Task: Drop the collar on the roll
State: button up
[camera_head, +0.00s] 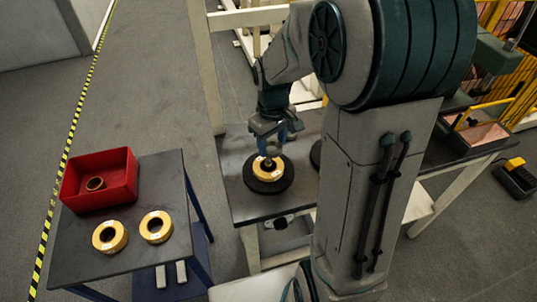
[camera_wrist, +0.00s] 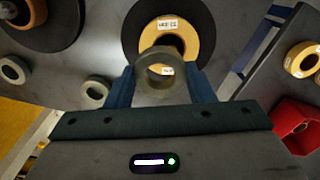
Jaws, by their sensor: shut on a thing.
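My gripper (camera_wrist: 155,78) is shut on a dull olive-grey ring, the collar (camera_wrist: 142,80), held between its two blue fingers in the wrist view. Just beyond the collar is the yellow roll (camera_wrist: 192,24) with white labels, lying flat on a black round base (camera_wrist: 136,22). The collar overlaps the roll's near side and dark centre in this view; I cannot tell whether they touch. In the head view my gripper (camera_head: 272,148) is right above the roll (camera_head: 266,174) on the black base (camera_head: 269,188); the collar is not clear there.
Two similar loose rings (camera_wrist: 97,92) (camera_wrist: 14,70) and another black base (camera_wrist: 62,28) are on the same dark bench (camera_head: 238,205). On the left table, two yellow rolls (camera_head: 97,237) (camera_head: 145,228) lie beside a red bin (camera_head: 122,196) holding a ring (camera_head: 95,184).

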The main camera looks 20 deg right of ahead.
aim_at(268, 158)
jog(key=shift+s+a+f, duration=0.3)
jog(key=shift+a+f, duration=0.15)
jog(key=shift+a, duration=0.15)
jog(key=shift+f, duration=1.95)
jog(key=shift+f, duration=0.3)
jog(key=o, duration=1.2)
jog(key=shift+o, duration=0.2)
jog(key=shift+r, duration=0.15)
